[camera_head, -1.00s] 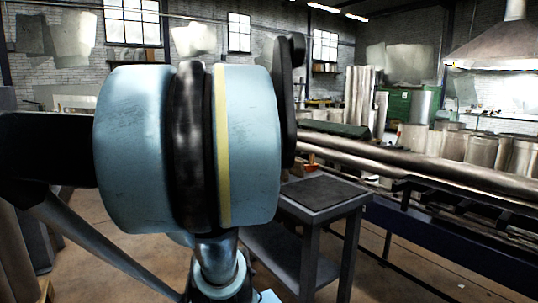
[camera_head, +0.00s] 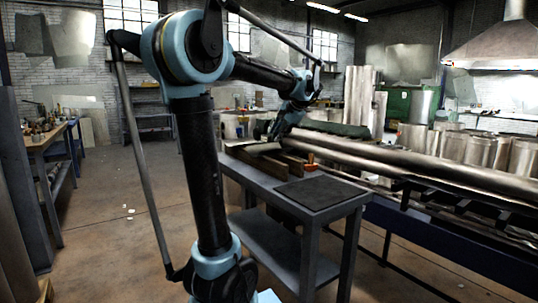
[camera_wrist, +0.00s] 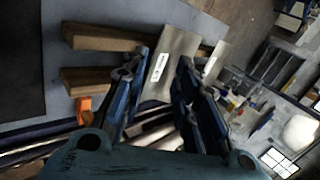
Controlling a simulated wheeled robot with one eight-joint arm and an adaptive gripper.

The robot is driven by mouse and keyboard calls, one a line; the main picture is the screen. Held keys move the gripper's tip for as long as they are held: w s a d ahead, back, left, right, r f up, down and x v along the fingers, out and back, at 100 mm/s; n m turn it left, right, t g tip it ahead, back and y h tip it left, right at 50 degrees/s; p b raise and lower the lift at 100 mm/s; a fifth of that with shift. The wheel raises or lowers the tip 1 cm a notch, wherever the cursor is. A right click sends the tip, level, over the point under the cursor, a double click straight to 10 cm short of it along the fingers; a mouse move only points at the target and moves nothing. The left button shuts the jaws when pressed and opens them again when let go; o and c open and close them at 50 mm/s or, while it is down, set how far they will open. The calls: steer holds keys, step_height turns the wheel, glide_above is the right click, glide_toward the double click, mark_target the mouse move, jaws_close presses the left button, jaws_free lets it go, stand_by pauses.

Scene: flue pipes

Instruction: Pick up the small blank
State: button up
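In the wrist view two grey sheet-metal blanks with white labels lie across wooden bars. The nearer blank (camera_wrist: 177,50) shows between my fingers; the other blank (camera_wrist: 221,52) lies just right of it, partly behind my right finger. I cannot tell for sure which is the small one. My gripper (camera_wrist: 162,60) is open, its blue fingers apart on either side of the nearer blank, with no grip visible. In the head view my gripper (camera_head: 268,130) is low over the bench's far end, by a pale sheet (camera_head: 257,148).
Two wooden bars (camera_wrist: 95,37) stand on the grey bench (camera_head: 260,180). An orange object (camera_head: 310,162) lies beside them, and a dark mat (camera_head: 317,192) covers the near end. Long pipes (camera_head: 400,160) run close by on the right. Floor on the left is open.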

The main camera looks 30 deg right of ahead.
steer(key=m+t, duration=0.1)
glide_toward(278, 150)
steer(key=shift+m+h, duration=0.3)
steer(key=shift+x, duration=5.25)
steer(key=shift+w+r, duration=0.1)
jaws_close()
steer(key=shift+a, duration=0.1)
